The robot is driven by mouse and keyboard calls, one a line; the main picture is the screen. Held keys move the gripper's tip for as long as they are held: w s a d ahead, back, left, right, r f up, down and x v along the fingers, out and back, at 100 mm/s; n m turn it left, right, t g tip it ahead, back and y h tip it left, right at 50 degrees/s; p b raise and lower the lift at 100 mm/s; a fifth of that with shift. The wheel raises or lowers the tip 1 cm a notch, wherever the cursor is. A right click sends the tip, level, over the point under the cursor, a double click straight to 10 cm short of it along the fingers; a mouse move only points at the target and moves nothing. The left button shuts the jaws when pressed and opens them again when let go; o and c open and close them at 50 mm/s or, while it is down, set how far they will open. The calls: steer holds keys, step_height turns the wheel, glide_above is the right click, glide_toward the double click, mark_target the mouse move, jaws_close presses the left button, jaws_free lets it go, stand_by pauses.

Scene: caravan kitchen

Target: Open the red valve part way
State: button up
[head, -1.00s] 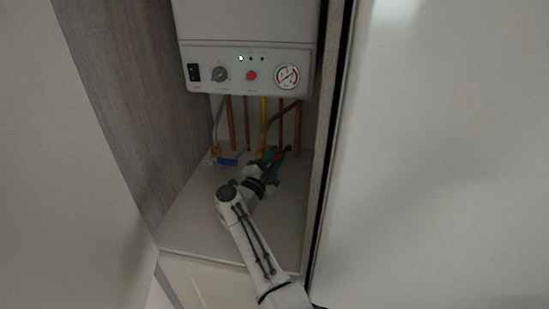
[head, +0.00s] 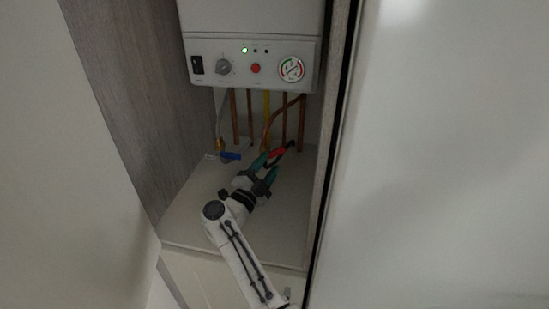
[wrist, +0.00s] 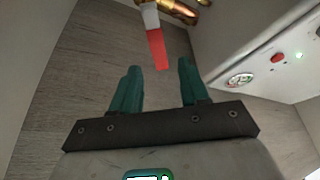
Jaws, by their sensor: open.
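The red valve handle (head: 277,153) sits low under the boiler, at the copper pipes, in the head view. In the wrist view the red handle (wrist: 156,48) hangs from a pale grey stem, its free end pointing toward the space between my fingertips. My gripper (head: 267,166) has green fingers, spread apart and empty, just in front of and left of the handle. In the wrist view my gripper (wrist: 159,68) shows both fingertips either side of the handle's tip. I cannot tell whether either finger touches it.
A blue valve handle (head: 230,156) is on a pipe to the left. The boiler (head: 250,62) hangs above, with a knob, red button and gauge. Several copper pipes and a yellow pipe (head: 267,105) run down behind.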

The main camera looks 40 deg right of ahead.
steer(key=v, duration=0.4)
steer(key=shift+s+a+f+b, duration=0.1)
steer(key=shift+a+b, duration=0.2)
steer(key=shift+a, duration=0.05)
